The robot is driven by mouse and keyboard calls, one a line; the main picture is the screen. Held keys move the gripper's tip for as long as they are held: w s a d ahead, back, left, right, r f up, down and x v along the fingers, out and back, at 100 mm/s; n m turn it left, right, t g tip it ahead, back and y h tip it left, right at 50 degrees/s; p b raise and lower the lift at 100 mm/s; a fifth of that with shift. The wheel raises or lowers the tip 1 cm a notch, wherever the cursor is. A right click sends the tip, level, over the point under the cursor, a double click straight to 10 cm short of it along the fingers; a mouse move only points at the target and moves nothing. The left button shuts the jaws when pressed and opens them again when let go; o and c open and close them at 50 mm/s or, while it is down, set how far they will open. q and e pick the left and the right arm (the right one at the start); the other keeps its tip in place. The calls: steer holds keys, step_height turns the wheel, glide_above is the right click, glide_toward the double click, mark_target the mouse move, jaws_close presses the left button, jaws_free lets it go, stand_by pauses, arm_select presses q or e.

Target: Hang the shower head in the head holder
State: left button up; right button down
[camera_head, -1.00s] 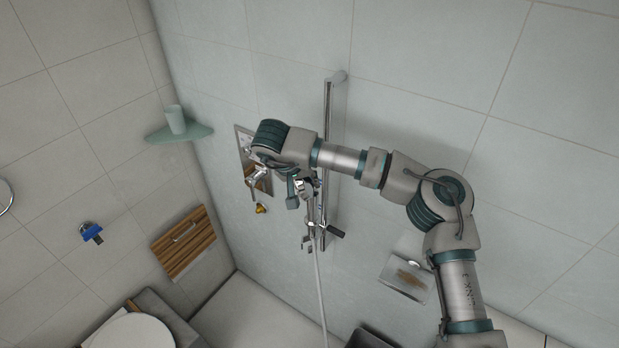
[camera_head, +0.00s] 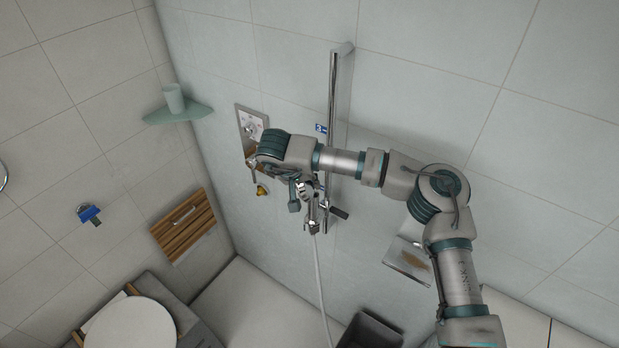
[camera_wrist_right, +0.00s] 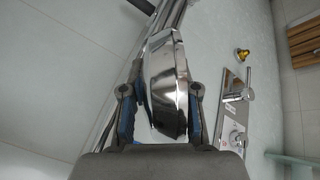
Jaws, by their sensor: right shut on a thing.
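My right gripper (camera_head: 305,188) is in front of the wall rail in the head view. In the right wrist view its fingers (camera_wrist_right: 160,112) are closed on both sides of the chrome shower head (camera_wrist_right: 166,80). The shower head's lower part (camera_head: 313,216) shows below the gripper in the head view, roughly upright, with the pale hose (camera_head: 321,280) hanging from it. The head holder (camera_head: 338,212), with a dark knob, is on the chrome rail (camera_head: 332,95), just right of the shower head. I cannot tell whether they touch. My left gripper is not in view.
A mixer panel (camera_head: 252,122) is on the wall behind my right gripper, with a brass fitting (camera_head: 262,190) below. A glass corner shelf (camera_head: 180,113) holds a cup. A wooden folding seat (camera_head: 184,226) is left, and a soap dish (camera_head: 408,261) is right of the rail.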

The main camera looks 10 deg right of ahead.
steer(key=shift+a+f, duration=0.2)
steer(key=shift+a, duration=0.2)
steer(key=shift+d, duration=0.1)
steer(key=shift+d, duration=0.3)
steer(key=shift+f, duration=0.1)
steer(key=shift+a+f, duration=0.15)
steer(key=shift+a, duration=0.15)
jaws_free()
steer(key=shift+d, duration=0.2)
steer(key=shift+a, duration=0.1)
stand_by(0.8)
